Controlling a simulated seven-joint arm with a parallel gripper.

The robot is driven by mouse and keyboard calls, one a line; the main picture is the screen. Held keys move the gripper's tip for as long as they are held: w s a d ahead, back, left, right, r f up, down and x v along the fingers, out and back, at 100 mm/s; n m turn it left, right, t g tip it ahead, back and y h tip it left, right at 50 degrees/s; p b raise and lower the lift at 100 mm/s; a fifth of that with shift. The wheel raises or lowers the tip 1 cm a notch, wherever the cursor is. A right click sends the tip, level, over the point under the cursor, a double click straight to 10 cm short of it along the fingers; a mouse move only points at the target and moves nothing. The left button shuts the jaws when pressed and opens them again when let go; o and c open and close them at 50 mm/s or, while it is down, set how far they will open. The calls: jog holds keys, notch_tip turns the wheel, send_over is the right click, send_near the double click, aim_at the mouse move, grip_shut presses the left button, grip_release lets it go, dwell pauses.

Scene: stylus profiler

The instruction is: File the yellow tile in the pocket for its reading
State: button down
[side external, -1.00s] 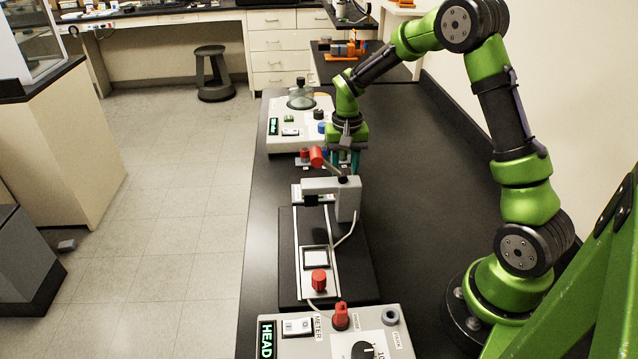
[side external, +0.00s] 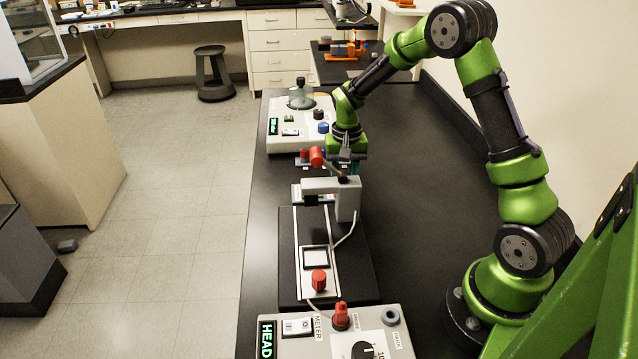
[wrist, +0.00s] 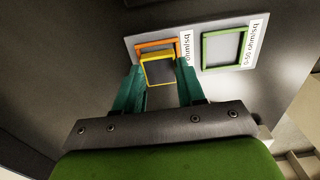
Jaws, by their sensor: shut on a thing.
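The yellow tile (wrist: 158,72), a grey plate with a yellow rim, is between the teal fingers of my gripper (wrist: 159,68) in the wrist view. My gripper is shut on it. The tile overlaps the orange-framed pocket (wrist: 148,44) in that view; I cannot tell whether it touches it. A green-framed pocket (wrist: 226,47) is to the right, empty, with a label beside it. In the side external view my gripper (side external: 350,165) is low behind the profiler's grey arm (side external: 330,186), and the tile is hidden there.
The profiler has a red-tipped lever (side external: 317,157) close to my gripper. A meter box (side external: 340,335) stands in front, and another instrument box (side external: 298,128) stands behind to the left. The dark bench (side external: 430,180) is clear to the right.

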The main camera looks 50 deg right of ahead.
jog(key=shift+f, duration=0.4)
jog(key=shift+f, duration=0.3)
dwell(0.3)
jog(key=c, duration=0.6)
grip_release()
jog(key=shift+c, duration=0.4)
jog(key=shift+r, duration=3.55)
